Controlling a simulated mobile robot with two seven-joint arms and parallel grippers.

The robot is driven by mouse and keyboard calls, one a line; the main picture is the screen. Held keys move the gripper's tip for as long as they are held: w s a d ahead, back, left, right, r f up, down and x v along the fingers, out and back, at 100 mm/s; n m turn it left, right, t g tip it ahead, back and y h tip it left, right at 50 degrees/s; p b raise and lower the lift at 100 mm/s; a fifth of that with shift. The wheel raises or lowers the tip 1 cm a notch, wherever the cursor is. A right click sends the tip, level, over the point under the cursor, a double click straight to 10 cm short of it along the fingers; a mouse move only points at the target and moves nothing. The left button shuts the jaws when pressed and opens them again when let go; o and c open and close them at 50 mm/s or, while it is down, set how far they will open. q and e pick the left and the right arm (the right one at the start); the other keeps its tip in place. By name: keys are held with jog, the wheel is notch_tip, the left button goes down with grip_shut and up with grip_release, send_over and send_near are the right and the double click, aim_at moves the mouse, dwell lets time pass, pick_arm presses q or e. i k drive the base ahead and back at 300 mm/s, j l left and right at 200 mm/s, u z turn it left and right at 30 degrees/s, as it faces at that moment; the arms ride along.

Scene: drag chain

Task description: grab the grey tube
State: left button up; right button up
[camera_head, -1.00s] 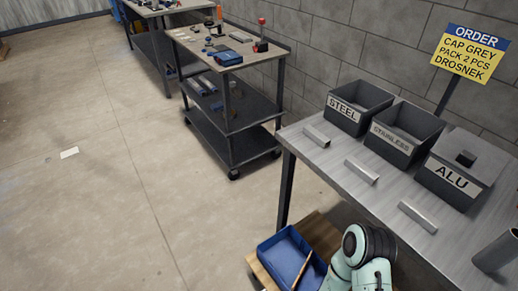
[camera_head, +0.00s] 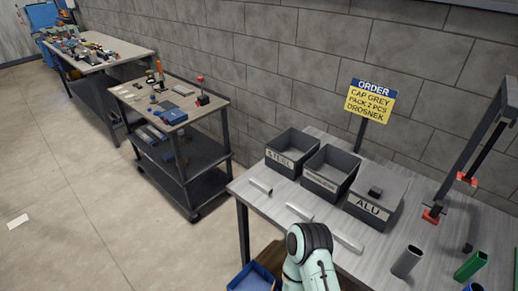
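A short dark grey tube (camera_head: 406,262) stands upright, leaning in the picture, near the front of the metal-topped table (camera_head: 395,222) at the lower right. Its open top end shows. A green tube (camera_head: 470,265) stands to its right, and a blue piece (camera_head: 473,287) is cut off at the bottom edge. One mint-green arm of mine with a black joint comes in at the bottom middle, left of the grey tube and apart from it in the picture. I cannot tell which arm it is. Neither gripper shows.
Bins marked STEEL (camera_head: 290,152), a middle one (camera_head: 329,174) and a lidded ALU bin (camera_head: 374,197) line the table's back. Silver pieces (camera_head: 260,187) lie before them. A dark frame with red ends (camera_head: 487,130) stands at right. A blue tray (camera_head: 252,277) is below.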

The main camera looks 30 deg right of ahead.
aim_at(412, 255)
jog(key=z, duration=2.75)
jog(key=k, duration=0.6)
jog(key=u, duration=1.5)
jog(key=l+u, duration=0.15)
jog(key=u, duration=0.2)
jog(key=k+l+u, duration=0.1)
jog(key=u, duration=0.25)
jog(key=k+l+u, duration=0.1)
jog(key=u, duration=0.25)
jog(key=k+l, duration=0.15)
jog(key=l, duration=0.2)
jog(key=k+l, duration=0.15)
jog(key=l, duration=0.2)
jog(key=k+l, duration=0.15)
jog(key=l, duration=0.25)
